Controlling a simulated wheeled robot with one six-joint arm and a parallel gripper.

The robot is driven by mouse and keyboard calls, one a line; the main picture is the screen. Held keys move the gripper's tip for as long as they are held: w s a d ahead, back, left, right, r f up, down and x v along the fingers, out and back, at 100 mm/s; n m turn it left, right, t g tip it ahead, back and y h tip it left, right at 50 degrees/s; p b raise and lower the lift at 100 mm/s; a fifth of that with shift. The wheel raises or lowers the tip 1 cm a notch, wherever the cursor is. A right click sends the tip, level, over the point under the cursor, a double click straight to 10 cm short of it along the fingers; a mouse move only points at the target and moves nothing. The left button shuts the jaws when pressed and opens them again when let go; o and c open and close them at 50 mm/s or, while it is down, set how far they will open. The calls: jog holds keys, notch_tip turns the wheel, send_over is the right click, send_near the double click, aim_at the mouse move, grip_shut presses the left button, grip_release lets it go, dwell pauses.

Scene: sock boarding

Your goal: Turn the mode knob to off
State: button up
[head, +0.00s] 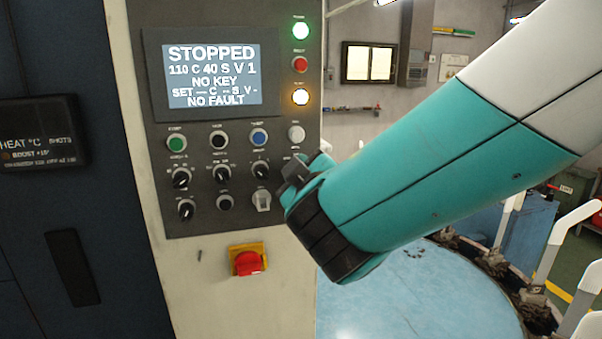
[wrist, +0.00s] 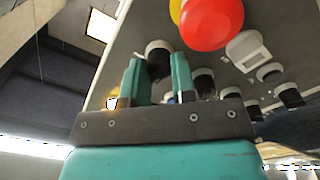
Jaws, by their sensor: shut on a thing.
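In the head view my gripper (head: 298,170) is at the right edge of the grey control panel (head: 215,219), beside the lower knob rows. In the wrist view its two teal fingers stand on either side of a black knob with a pale collar (wrist: 158,66), and they are shut on it. In the head view my gripper hides this knob. Its label and pointer cannot be read, so I cannot confirm its setting. The screen (head: 213,75) reads STOPPED, NO KEY and NO FAULT.
Several other black knobs (head: 181,178) and a pale switch (head: 262,200) are close by. A red emergency button (head: 247,262) on a yellow plate sits below, and it also shows in the wrist view (wrist: 212,22). A round blue table (head: 420,300) stands at the lower right.

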dwell(0.3)
jog(key=o, duration=0.9)
jog(key=shift+o, duration=0.2)
jog(key=b+v, duration=0.9)
jog(key=v, duration=0.8)
jog(key=shift+s+b, duration=0.2)
jog(key=shift+b, duration=0.15)
jog(key=shift+d+r, duration=0.1)
